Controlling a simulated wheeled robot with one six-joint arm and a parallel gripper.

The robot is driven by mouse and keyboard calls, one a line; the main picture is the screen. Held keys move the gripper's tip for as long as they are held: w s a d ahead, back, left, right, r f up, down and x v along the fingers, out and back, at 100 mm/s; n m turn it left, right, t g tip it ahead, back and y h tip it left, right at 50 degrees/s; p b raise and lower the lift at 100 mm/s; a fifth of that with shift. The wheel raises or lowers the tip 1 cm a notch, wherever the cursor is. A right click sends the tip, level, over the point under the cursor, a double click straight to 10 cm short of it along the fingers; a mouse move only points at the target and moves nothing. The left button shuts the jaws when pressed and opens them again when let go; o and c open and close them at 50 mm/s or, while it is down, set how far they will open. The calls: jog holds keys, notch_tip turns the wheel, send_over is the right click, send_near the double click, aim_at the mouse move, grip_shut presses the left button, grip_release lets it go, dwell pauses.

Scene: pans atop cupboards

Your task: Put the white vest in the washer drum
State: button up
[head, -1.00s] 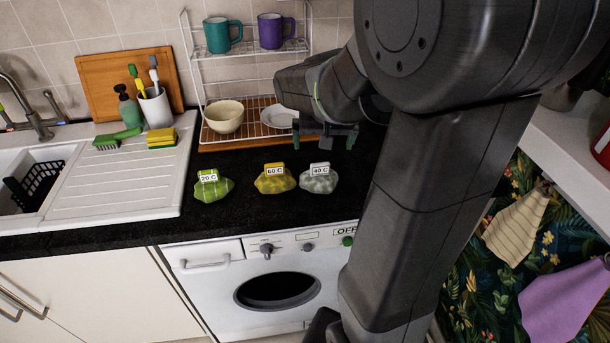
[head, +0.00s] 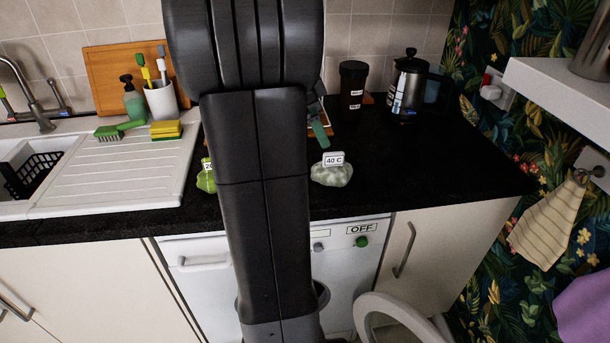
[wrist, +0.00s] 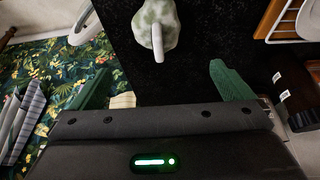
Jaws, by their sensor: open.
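A pale whitish-green bundle tagged 40 C (head: 331,174) lies on the black counter above the washer. It also shows in the wrist view (wrist: 156,24), just beyond the fingertips and apart from them; I cannot tell whether it is the vest. My gripper (wrist: 160,85) is open and empty, with green fingers spread wide. In the head view my arm hides most of it. The washer (head: 195,262) stands under the counter, its dial panel marked OFF. Its round door (head: 385,298) hangs open to the right. My arm covers most of the drum opening.
A green bundle (head: 205,180) is mostly hidden behind my arm. The counter on the right is clear. A white shelf (head: 570,105) juts in at right.

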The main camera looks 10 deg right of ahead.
aim_at(336, 165)
jog(key=x, duration=0.8)
jog(key=shift+x, duration=2.65)
jog(key=shift+s, duration=0.15)
jog(key=c, duration=1.1)
